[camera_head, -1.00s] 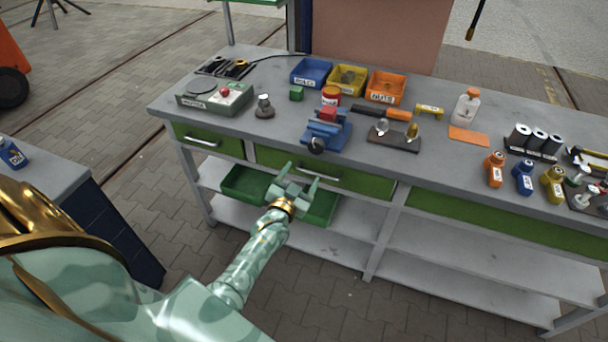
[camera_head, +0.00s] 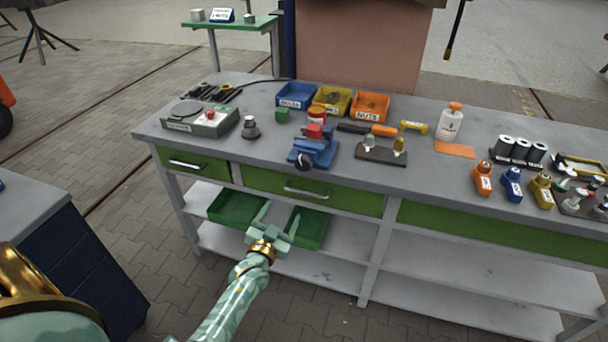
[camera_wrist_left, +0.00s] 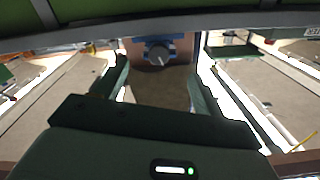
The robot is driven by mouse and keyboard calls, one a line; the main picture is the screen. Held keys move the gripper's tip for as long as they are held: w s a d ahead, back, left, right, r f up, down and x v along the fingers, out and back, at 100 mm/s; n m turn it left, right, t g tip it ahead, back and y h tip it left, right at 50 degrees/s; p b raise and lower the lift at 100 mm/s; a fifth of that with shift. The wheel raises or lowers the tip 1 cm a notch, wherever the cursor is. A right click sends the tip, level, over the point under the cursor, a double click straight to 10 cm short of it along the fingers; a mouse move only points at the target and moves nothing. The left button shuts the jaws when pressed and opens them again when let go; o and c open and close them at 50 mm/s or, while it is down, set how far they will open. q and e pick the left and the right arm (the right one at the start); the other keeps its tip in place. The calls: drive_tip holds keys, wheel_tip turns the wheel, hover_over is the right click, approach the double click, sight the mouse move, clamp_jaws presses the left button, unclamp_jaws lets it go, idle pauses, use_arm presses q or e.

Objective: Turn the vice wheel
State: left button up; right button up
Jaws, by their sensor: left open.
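The blue vice (camera_head: 321,148) stands near the bench's front edge with a red block (camera_head: 315,131) at its top. Its dark wheel (camera_head: 304,162) faces the front. My left gripper (camera_head: 281,212) is open and empty, in front of the bench, below and apart from the wheel. In the left wrist view the vice (camera_wrist_left: 150,42) and its wheel (camera_wrist_left: 158,54) show beyond the two spread fingers (camera_wrist_left: 158,75). My right gripper is out of view.
The bench top (camera_head: 240,165) carries a grey box with a red button (camera_head: 203,121), a dark base with metal parts (camera_head: 382,151) and several bins.

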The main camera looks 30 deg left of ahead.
use_arm(q)
drive_tip(key=f+n+b, duration=0.1)
drive_tip(key=n+b, duration=0.1)
drive_tip(key=b, duration=0.3)
drive_tip(key=n, duration=0.3)
approach(302, 166)
drive_tip(key=b+x, duration=0.5)
drive_tip(key=x, duration=0.3)
drive_tip(key=shift+w+f, duration=0.1)
drive_tip(key=shift+w+a, duration=0.1)
drive_tip(key=shift+w, duration=0.4)
drive_tip(key=shift+r, duration=0.2)
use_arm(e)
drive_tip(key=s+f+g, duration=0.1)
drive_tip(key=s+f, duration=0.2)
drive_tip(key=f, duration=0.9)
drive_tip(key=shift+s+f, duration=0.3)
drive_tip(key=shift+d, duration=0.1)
use_arm(q)
drive_tip(key=c, duration=1)
